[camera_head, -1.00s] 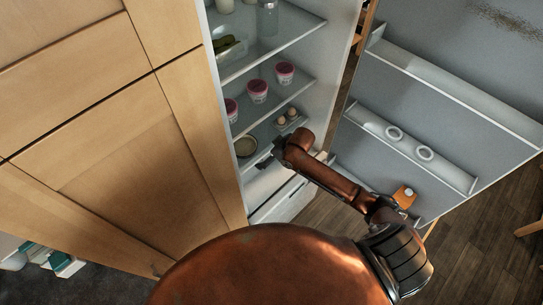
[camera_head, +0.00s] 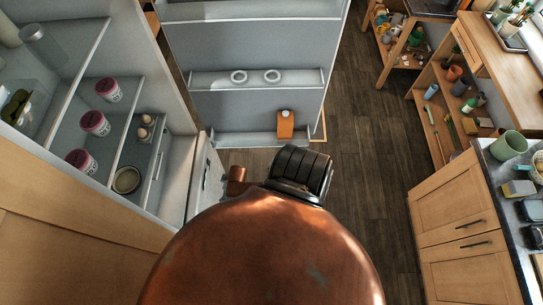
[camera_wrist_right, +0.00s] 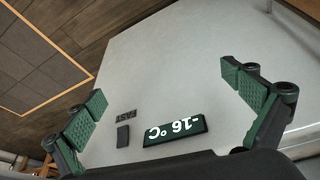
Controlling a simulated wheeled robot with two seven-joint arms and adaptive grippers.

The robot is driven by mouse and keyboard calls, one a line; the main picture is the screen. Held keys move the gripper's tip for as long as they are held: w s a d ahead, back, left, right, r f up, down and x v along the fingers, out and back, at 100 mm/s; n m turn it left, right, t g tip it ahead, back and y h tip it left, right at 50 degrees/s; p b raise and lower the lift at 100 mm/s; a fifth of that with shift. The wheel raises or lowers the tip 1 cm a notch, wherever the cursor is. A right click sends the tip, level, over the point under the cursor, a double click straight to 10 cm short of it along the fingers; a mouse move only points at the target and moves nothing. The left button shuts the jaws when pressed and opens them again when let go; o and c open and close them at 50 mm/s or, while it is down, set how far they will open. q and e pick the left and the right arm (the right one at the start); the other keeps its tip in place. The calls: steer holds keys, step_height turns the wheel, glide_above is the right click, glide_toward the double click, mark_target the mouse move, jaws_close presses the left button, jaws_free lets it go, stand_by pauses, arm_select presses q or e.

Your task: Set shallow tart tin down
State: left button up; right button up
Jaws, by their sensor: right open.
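A small round shallow tin (camera_head: 127,180), pale inside with a dark rim, sits on a refrigerator shelf (camera_head: 134,152) at the left of the head view. It looks like the tart tin. My right gripper (camera_wrist_right: 163,84) is open in the right wrist view, with nothing between its green-padded fingers. The tin is not in the wrist view. My right gripper is hidden in the head view, where only parts of its arm show. My left gripper is not in view.
Pink-lidded tubs (camera_head: 94,123) and eggs (camera_head: 144,127) share the refrigerator shelves. The open refrigerator door (camera_head: 250,45) stands ahead, with an orange carton (camera_head: 286,124) on its lower shelf. Clear wood floor (camera_head: 350,160) lies right of the door. A counter (camera_head: 505,185) stands at the right.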

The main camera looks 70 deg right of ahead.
steer(key=s+a+f+g, duration=0.1)
steer(key=s+f, duration=0.4)
steer(key=s, duration=0.6)
steer(key=s+a+f+g, duration=0.1)
steer(key=s+f, duration=0.3)
steer(key=s, duration=0.7)
steer(key=s+a+f+g, duration=0.1)
steer(key=s+a+f, duration=0.2)
steer(key=s, duration=0.8)
step_height(320, 180, down, 3)
steer(key=shift+s+a+r, duration=0.15)
steer(key=shift+s+a, duration=0.1)
steer(key=shift+s, duration=0.05)
steer(key=shift+c, duration=0.4)
